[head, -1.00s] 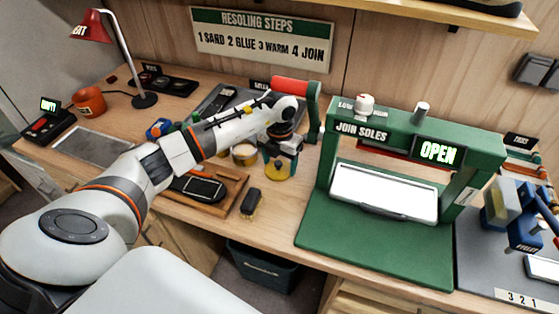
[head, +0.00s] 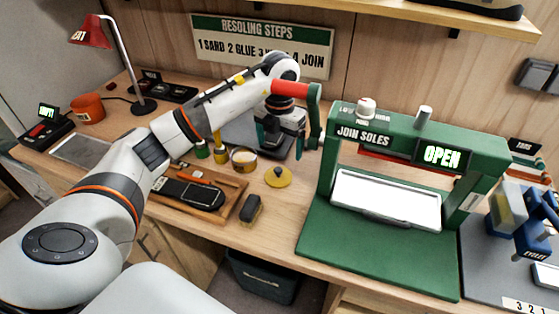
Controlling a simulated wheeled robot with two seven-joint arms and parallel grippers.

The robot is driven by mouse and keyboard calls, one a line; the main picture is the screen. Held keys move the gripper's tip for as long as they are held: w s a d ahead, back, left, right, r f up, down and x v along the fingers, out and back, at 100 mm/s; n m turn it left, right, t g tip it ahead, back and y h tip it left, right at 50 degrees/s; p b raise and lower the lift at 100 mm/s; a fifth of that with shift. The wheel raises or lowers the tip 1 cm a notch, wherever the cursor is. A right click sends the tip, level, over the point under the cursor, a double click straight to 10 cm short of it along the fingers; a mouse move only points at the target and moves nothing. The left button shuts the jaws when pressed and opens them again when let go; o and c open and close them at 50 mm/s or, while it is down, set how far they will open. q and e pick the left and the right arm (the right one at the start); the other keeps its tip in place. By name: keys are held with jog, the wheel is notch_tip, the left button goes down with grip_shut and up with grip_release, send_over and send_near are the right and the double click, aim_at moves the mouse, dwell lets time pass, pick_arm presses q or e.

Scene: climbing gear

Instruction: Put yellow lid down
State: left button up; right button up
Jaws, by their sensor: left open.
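The yellow lid (head: 279,178), a round disc with a small knob on top, lies knob-up on the wooden bench in the head view. It sits apart from the open tin (head: 243,159), to the tin's right. My left gripper (head: 281,145) is open and empty, raised above and behind the lid and not touching it. Its arm comes in from the left. My right gripper is not in view.
A wooden tray (head: 228,204) with a dark shoe sole (head: 190,192) is left of the lid. A dark brush (head: 251,209) lies in front. The green press (head: 330,225) marked OPEN stands right. Small bottles (head: 202,148) stand beside the tin.

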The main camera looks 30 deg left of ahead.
pick_arm(q)
jog(key=shift+r, duration=1.5)
jog(key=shift+f, duration=0.1)
